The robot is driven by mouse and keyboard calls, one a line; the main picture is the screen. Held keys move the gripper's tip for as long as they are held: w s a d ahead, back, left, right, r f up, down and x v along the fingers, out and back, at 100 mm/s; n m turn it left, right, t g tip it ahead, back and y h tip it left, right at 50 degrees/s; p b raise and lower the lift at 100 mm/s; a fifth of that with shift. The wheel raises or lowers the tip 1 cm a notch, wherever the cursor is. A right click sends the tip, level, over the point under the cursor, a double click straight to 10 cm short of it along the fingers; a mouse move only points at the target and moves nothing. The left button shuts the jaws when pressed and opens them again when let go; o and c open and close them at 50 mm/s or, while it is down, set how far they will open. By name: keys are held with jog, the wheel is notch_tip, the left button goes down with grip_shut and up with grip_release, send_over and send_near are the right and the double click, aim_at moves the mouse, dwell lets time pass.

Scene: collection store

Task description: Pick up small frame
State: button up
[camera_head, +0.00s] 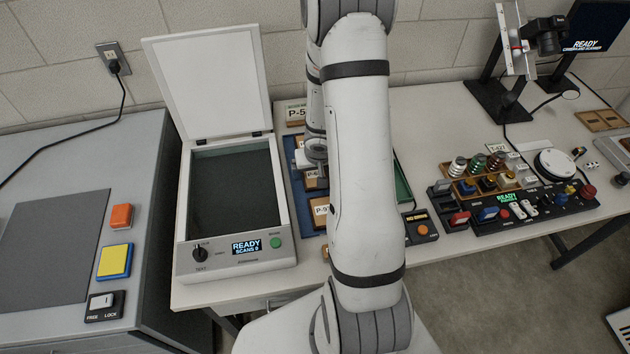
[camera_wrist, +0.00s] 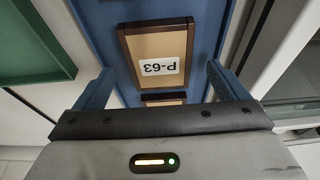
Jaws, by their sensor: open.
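A small wooden frame labelled P-63 (camera_wrist: 127,58) lies on a blue tray (camera_wrist: 209,28) in the wrist view, upside down in the picture. My gripper (camera_wrist: 158,70) is open above it. Its two blue fingers stand apart on either side of the frame, with nothing between them held. Another frame (camera_wrist: 163,98) shows partly below, close to the gripper's body. In the head view my arm hides much of the blue tray (camera_head: 293,190); a frame labelled P-9 (camera_head: 320,212) shows partly. I cannot tell how high the fingertips are.
A scanner (camera_head: 190,258) with its lid raised stands left of the blue tray. A green tray (camera_wrist: 40,35) lies on the tray's other side. A control panel with buttons (camera_head: 505,208) is further right. A grey cabinet (camera_head: 60,290) stands at far left.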

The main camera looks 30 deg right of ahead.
aim_at(314, 176)
jog(key=shift+b+x, duration=0.3)
jog(key=shift+x, duration=0.7)
jog(key=c, duration=1.1)
jog(key=shift+r, duration=0.1)
notch_tip(314, 176, up, 10)
jog(key=p, duration=1)
